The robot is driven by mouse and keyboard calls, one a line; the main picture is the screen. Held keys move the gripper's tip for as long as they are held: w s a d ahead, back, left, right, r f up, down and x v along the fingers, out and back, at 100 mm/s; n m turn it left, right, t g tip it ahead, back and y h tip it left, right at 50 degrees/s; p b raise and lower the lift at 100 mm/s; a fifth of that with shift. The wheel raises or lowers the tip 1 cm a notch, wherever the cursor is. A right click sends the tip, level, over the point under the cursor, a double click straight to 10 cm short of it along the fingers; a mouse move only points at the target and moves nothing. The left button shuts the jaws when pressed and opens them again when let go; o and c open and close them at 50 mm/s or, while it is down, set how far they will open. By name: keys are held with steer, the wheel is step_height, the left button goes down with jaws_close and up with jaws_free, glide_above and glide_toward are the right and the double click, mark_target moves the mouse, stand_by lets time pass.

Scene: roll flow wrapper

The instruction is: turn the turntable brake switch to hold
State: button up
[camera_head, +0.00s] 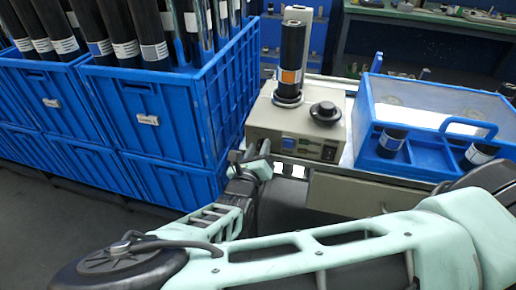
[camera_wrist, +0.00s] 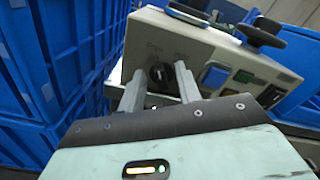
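The beige wrapper unit (camera_head: 262,118) stands on the bench, with a tall dark roll (camera_head: 292,50) upright on its turntable. In the wrist view, a black rotary switch (camera_wrist: 160,74) sits on the unit's front panel, with a small label above it on each side, too blurred to read. It appears to be the brake switch; its exact setting is hard to tell. My gripper (camera_wrist: 158,86) is open, its two fingers apart in front of the panel, with the switch showing between them. My gripper (camera_head: 256,158) hides the switch in the head view. I cannot tell whether the fingers touch it.
Blue crates (camera_head: 215,100) full of rolls stand close on the left of my gripper. A blue tray (camera_head: 415,165) sits on the right. A blue-faced rocker or display (camera_wrist: 214,76) is right of the switch. A black round knob (camera_head: 325,112) tops the unit.

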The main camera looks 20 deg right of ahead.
jaws_close()
